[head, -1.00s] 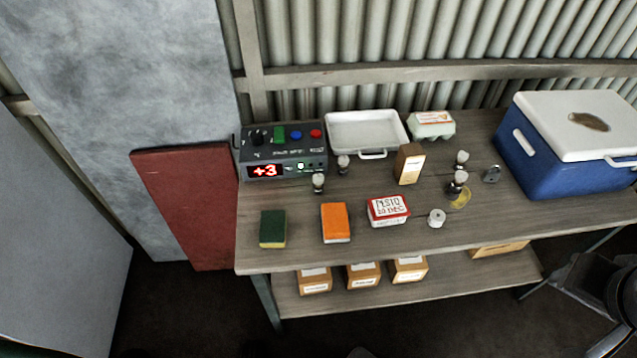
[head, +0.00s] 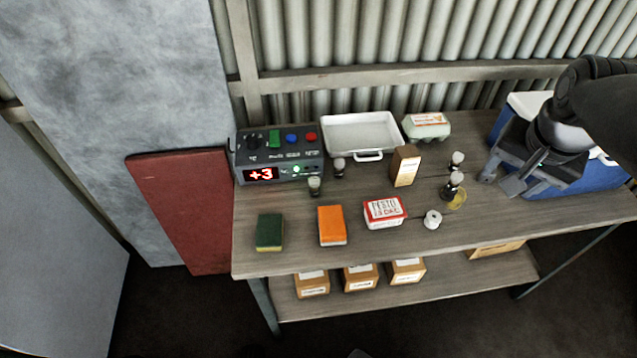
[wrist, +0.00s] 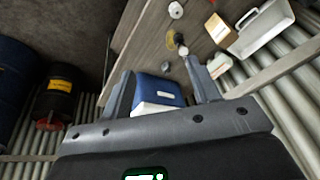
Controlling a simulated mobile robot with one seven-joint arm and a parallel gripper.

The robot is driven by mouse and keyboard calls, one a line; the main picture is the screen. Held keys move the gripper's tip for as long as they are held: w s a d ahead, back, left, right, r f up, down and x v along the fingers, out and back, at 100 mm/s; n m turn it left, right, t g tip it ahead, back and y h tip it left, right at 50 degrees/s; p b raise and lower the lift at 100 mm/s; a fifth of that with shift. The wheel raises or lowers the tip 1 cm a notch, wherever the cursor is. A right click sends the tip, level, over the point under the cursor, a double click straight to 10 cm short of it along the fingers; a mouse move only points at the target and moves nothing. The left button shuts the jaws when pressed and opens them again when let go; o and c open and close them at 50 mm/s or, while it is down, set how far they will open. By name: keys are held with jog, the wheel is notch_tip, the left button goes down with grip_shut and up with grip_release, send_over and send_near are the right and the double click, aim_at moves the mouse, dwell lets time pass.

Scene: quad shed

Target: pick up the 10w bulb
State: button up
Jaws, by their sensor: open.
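Several small bulbs with pale globes and dark bases stand on the bench; I cannot read which is the 10w one. In the head view two are at the left, a front bulb (head: 315,186) and a back bulb (head: 338,168). Two are at the right, a back bulb (head: 457,160) and a front bulb (head: 453,187) by a yellow round patch (head: 460,200). My gripper (head: 502,180) is open and empty, right of the right-hand pair and in front of the cooler. In the wrist view the open fingers (wrist: 158,76) frame the cooler (wrist: 158,92).
The blue cooler (head: 565,188) is partly hidden by my arm.

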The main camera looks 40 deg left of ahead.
jog(key=w+a+f+g, duration=0.1)
jog(key=w+a+f, duration=0.1)
jog(key=a, duration=0.5)
jog(key=w+a+f+g, duration=0.1)
jog(key=w+a+f, duration=0.2)
jog(key=a, duration=0.4)
jog(key=g+h, duration=0.1)
send_over(314, 177)
jog(key=shift+n, duration=0.4)
jog(key=f, duration=1.5)
jog(key=shift+s+d, duration=0.1)
jog(key=shift+d, duration=0.1)
notch_tip(314, 177, down, 5)
jog(key=shift+s+r, duration=0.1)
jog(key=shift+a+f, duration=0.15)
jog(key=shift+f, duration=2.95)
jog(key=shift+c, duration=0.3)
jog(key=c, duration=1)
jog(key=shift+w+r, duration=0.1)
jog(key=shift+w, duration=0.1)
